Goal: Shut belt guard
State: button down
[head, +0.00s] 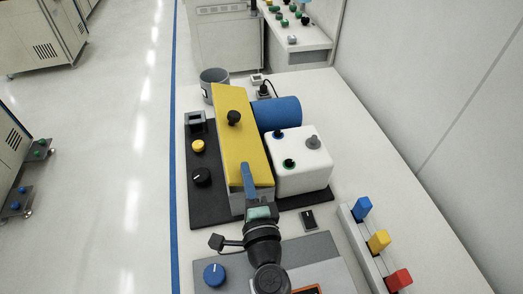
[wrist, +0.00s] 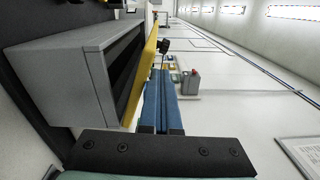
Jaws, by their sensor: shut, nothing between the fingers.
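The belt guard is a long yellow lid (head: 237,135) with a black knob (head: 233,118), over a grey box housing on a dark base plate. In the wrist view the yellow lid (wrist: 143,80) stands at an angle to the grey housing (wrist: 65,80), with a dark wedge-shaped gap between them, so the guard is partly open. My gripper (head: 246,166) has its blue fingers shut and empty at the near end of the lid. In the wrist view the fingers (wrist: 160,75) lie close along the lid's outer face; I cannot tell if they touch it.
A blue cylinder (head: 277,113) and a white box with knobs (head: 301,163) stand right of the guard. A yellow button (head: 198,146) and black dial (head: 202,177) sit left of it. A grey cup (head: 214,80) is behind. Coloured blocks (head: 378,240) stand at the front right.

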jog(key=shift+s+a+f+b, duration=0.15)
jog(key=shift+a+f+b, duration=0.35)
jog(key=shift+f, duration=0.35)
jog(key=shift+r, duration=0.1)
jog(key=shift+f+b, duration=0.55)
jog(key=shift+f, duration=0.1)
jog(key=shift+s+a+r+p, duration=0.1)
jog(key=shift+a+r+p, duration=0.1)
jog(key=shift+r+p, duration=0.95)
jog(key=shift+s+f, duration=0.15)
jog(key=shift+s, duration=0.1)
jog(key=b+v, duration=0.2)
jog(key=v, duration=0.4)
jog(key=shift+s+d, duration=0.15)
jog(key=shift+s, duration=0.05)
